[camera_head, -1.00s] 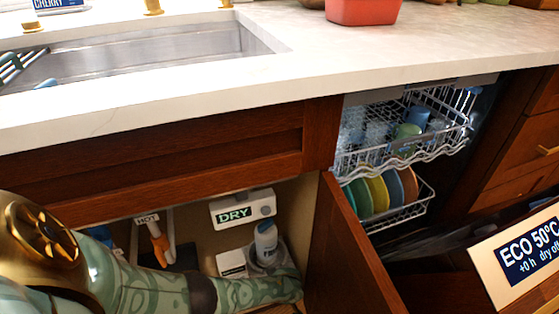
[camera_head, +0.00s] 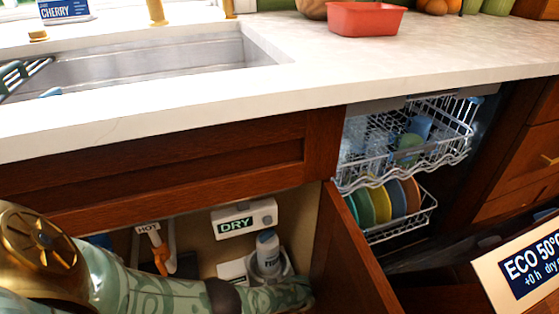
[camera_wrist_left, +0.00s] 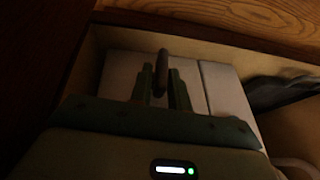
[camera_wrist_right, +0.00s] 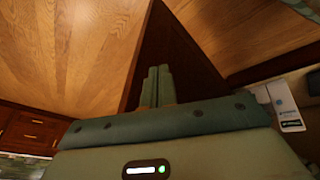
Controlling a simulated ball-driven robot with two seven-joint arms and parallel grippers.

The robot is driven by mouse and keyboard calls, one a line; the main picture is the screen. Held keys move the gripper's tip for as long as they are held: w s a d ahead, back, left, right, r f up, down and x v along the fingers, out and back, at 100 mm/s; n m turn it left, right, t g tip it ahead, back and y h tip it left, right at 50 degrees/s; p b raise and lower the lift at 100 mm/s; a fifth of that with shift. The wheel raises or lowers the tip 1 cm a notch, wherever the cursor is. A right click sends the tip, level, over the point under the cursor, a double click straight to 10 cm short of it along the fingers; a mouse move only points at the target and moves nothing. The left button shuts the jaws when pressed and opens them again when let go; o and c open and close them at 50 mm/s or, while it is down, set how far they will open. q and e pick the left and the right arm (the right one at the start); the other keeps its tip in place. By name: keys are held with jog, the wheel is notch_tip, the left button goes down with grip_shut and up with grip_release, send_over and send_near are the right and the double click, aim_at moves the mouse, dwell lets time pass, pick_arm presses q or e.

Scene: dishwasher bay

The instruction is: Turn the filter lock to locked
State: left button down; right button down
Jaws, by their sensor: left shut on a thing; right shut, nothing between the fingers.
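In the left wrist view my left gripper (camera_wrist_left: 163,88) is shut on a thin dark upright piece (camera_wrist_left: 162,70), which looks like a lever, in front of pale panels; I cannot tell for certain that it is the filter lock or read its position. In the head view my left arm reaches from the left across the open under-sink cabinet, its fingers hidden. A pale bottle-like cylinder (camera_head: 267,250), possibly the filter, stands upright in a grey holder there. In the right wrist view my right gripper (camera_wrist_right: 157,85) is shut and empty, near wooden panels.
The cabinet also holds a white box reading DRY (camera_head: 245,218) and an orange-handled valve tagged HOT (camera_head: 160,252). An open cabinet door (camera_head: 350,255) stands just right of my arm. The dishwasher racks (camera_head: 405,145) and ECO panel (camera_head: 530,270) are further right.

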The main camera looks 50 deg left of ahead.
pick_arm(q)
jog(key=c, duration=1.3)
grip_release()
jog(key=shift+c, duration=0.2)
pick_arm(e)
jog(key=shift+s+f, duration=0.1)
